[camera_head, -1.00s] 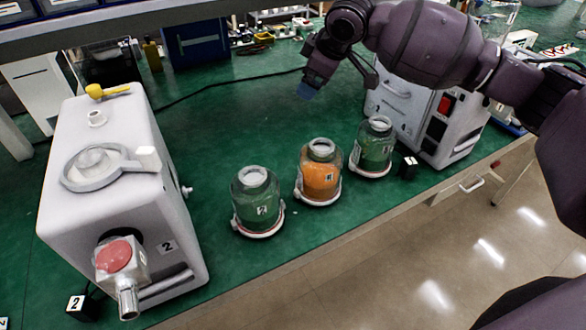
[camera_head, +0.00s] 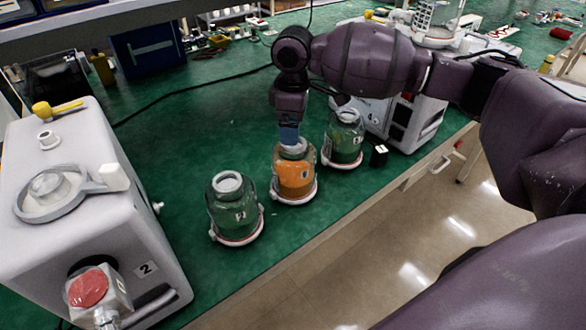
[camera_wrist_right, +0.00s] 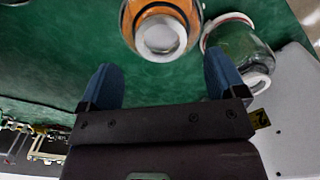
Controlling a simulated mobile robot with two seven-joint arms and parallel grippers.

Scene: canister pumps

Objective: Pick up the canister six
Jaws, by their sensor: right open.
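Three glass canisters stand in a row on the green bench. I cannot read any label clearly as six. My right gripper (camera_head: 290,136) is open and points down at the orange canister's top, overlapping its rim in the head view. In the right wrist view, the orange canister (camera_wrist_right: 158,32) lies ahead between the open blue fingers (camera_wrist_right: 161,72), with nothing held. The right-hand green canister (camera_wrist_right: 238,52) is beside the right finger. My left gripper is not in view.
A white pump machine (camera_head: 85,210) marked 2 stands at the left, with a yellow item on top. Another white machine (camera_head: 420,118) stands behind the right canister.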

